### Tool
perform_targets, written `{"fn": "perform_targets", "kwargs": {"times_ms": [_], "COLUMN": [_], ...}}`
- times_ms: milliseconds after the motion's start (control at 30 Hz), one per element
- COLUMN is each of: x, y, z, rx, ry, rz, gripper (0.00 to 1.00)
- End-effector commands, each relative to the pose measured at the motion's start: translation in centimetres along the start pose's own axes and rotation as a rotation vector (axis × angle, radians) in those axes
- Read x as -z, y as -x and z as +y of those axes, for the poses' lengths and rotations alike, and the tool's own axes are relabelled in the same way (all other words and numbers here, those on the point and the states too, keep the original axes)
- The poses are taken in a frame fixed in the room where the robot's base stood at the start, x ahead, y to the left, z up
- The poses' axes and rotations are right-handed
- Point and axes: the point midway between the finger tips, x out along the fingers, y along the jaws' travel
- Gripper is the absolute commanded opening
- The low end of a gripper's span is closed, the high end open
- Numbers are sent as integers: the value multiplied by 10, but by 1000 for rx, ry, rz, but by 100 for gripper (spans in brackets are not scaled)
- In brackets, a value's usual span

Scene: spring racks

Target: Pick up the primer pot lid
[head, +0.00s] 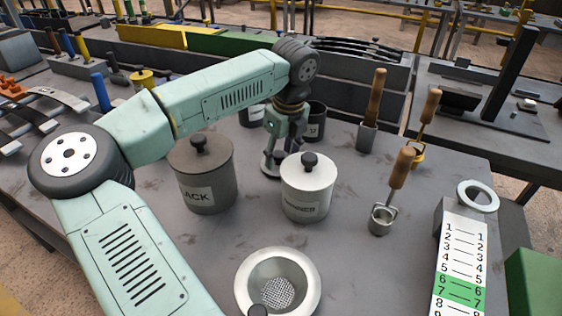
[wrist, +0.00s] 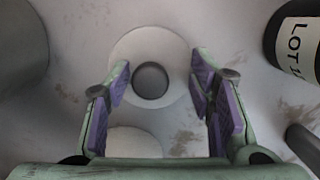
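The white primer pot (head: 307,200) stands upright on the grey bench in the head view. Its pale lid (head: 296,168) is on top with a black knob. My gripper (head: 274,165) points down just left of and behind the pot, which hides part of it. In the wrist view my gripper (wrist: 162,95) is open, its purple-padded fingers apart. A pale disc (wrist: 124,58) with a dark round centre shows between and beyond the fingertips, apparently untouched. I cannot tell whether this disc is the primer pot lid. Another pale rounded shape (wrist: 133,142) is partly hidden by my gripper.
A grey lidded pot (head: 207,175) marked "ACK" stands left of the primer pot. A dark labelled pot (head: 316,118) stands behind, also in the wrist view (wrist: 297,40). A strainer bowl (head: 250,275) is in front. Wooden-handled tools (head: 398,172) stand right.

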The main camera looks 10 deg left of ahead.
Motion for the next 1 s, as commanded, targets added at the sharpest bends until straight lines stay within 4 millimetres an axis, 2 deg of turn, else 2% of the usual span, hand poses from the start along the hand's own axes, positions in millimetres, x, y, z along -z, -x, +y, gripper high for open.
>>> {"fn": "perform_targets", "kwargs": {"times_ms": [67,633,1000], "x": [0,1,3], "y": [-2,-5,-6], "z": [2,2,1], "rx": [-6,-11,-7], "ry": [0,-1,-3], "rz": [2,6,8], "gripper": [38,0,0]}}
